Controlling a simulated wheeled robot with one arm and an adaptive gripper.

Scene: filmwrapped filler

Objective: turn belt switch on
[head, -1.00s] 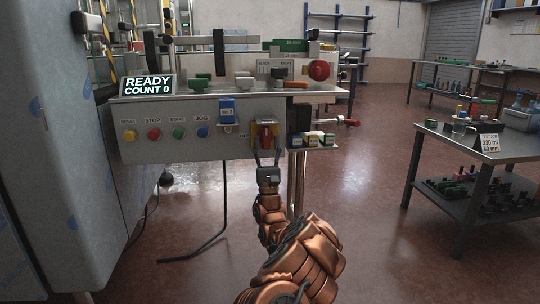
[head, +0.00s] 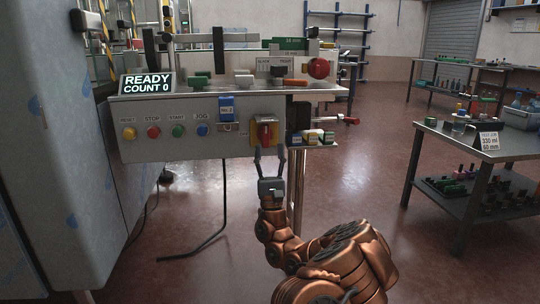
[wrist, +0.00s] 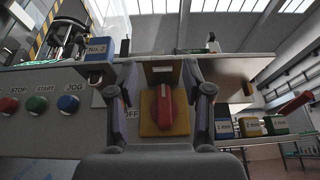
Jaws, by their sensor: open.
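The belt switch is a red rotary handle (head: 265,133) on a yellow plate on the panel front; it also shows in the wrist view (wrist: 164,106). Its handle stands close to upright. The word OFF is printed at the plate's left; any mark on the right is hidden by a finger in the wrist view. My gripper (head: 269,154) is open and empty, just below and in front of the switch in the head view. In the wrist view its two fingers (wrist: 164,85) stand to either side of the handle, with gaps between.
Reset, stop, start and jog buttons (head: 165,131) line the panel to the left. A blue No. 2 tag (head: 226,107) hangs close left of the switch. A small shelf with coloured blocks (head: 312,138) juts out close on the right. Floor beyond is clear.

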